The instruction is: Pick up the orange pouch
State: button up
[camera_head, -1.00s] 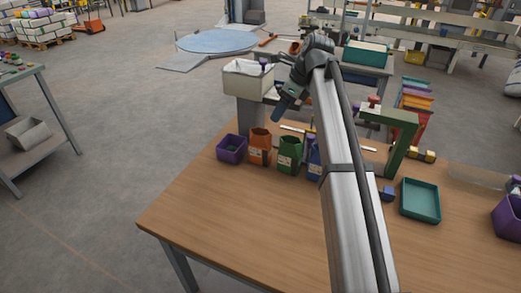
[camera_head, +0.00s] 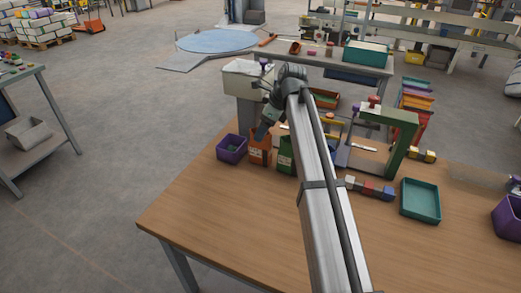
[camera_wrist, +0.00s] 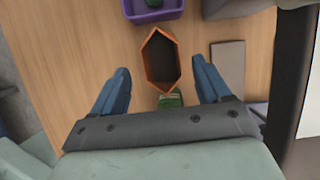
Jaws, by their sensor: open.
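The orange pouch (camera_head: 258,151) stands upright on the wooden table, between a purple bin and a green pouch, partly hidden by my gripper in the head view. In the wrist view the orange pouch (camera_wrist: 160,61) is seen from above with its mouth open and dark inside. My gripper (camera_wrist: 160,85) is open, its two blue fingers apart on either side of the pouch's near end. In the head view my gripper (camera_head: 262,134) points down at the pouch. The pouch is not held.
The purple bin (camera_head: 231,148) stands close left of the pouch, and the green pouch (camera_head: 286,154) close right. A white-grey box (camera_head: 243,82) is behind. Several small blocks (camera_head: 370,187) and a teal tray (camera_head: 420,201) are on the right. The table's front left is clear.

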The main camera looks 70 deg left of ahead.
aim_at(260, 147)
jog(key=x, duration=0.5)
jog(key=shift+a+r, duration=0.15)
jog(key=shift+a, duration=0.15)
jog(key=c, duration=1.3)
